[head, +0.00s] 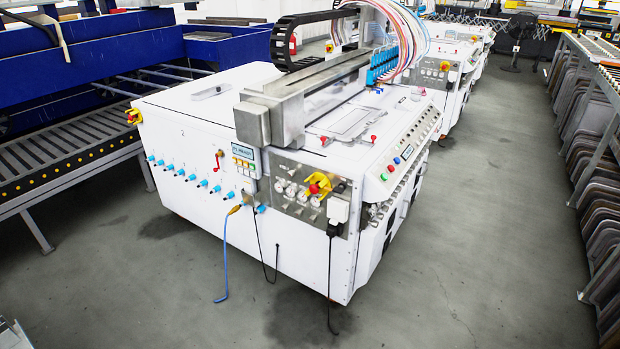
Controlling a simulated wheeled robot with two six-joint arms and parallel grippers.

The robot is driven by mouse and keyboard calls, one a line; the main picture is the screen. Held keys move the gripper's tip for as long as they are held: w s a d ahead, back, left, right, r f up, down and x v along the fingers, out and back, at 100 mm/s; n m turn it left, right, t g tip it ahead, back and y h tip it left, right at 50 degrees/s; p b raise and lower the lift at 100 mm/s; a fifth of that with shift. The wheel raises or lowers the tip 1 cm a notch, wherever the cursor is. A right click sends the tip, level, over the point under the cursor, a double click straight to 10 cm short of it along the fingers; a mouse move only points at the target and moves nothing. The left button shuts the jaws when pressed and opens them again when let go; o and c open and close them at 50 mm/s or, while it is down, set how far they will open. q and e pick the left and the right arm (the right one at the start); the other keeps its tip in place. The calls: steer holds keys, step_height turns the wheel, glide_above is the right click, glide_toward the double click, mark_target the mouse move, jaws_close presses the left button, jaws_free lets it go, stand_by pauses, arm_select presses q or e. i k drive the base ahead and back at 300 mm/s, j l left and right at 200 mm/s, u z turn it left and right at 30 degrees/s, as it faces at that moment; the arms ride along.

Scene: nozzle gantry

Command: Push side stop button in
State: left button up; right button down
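A white machine (165,220) stands in the middle of the head view. A red stop button (314,188) with a yellow surround sits on the grey gauge panel at its near end. Another red-and-yellow stop button (133,117) sticks out at the machine's left corner. I cannot tell which one is the side stop button, nor how far either is pressed. Neither of my grippers is in view.
A blue hose (225,255) and black cables hang from the near end to the floor. A roller conveyor (60,150) stands at left and racks of trays (595,200) at right. The grey floor (470,270) is clear in front and to the right.

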mark_target(313, 188)
steer(key=i+j+u, duration=0.1)
steer(key=i+j, duration=0.8)
steer(key=i, duration=0.15)
